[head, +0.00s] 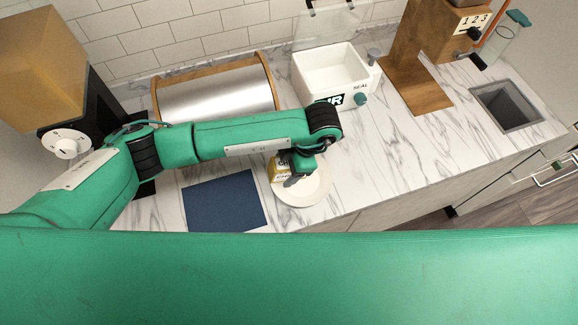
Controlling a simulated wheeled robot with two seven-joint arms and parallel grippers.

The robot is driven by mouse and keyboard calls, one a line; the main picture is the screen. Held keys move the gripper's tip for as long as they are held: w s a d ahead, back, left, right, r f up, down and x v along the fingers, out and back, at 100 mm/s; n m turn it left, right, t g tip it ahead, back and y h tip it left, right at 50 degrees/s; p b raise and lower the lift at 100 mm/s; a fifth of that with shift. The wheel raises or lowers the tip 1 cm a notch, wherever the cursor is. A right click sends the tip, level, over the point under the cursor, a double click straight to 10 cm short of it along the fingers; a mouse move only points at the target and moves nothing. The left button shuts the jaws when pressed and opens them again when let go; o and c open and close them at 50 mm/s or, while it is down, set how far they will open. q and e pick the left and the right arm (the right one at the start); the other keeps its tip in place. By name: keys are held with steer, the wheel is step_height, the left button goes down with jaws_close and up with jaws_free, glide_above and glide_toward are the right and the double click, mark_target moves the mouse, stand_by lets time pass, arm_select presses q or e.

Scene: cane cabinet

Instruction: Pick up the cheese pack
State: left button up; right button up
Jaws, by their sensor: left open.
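A small yellow and white pack, which looks like the cheese pack (275,173), is on a round white plate (318,193) near the counter's front edge. My left arm reaches across from the left and bends down over the plate. My left gripper (291,181) is open, low over the plate, right beside the pack's right side. The gripper and wrist hide part of the pack. I cannot tell whether the fingers touch it. My right gripper is not in view.
A dark blue mat (224,203) lies left of the plate. Behind the arm are a steel-fronted wooden bin (222,92) and a white box with a raised clear lid (330,75). A wooden stand (415,85) and a sunken grey basin (507,105) are at right.

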arm_select(q)
steer(key=shift+f+b, duration=0.2)
steer(key=shift+b, duration=0.15)
stand_by(0.4)
steer(key=c, duration=1.3)
steer(key=shift+r, duration=0.1)
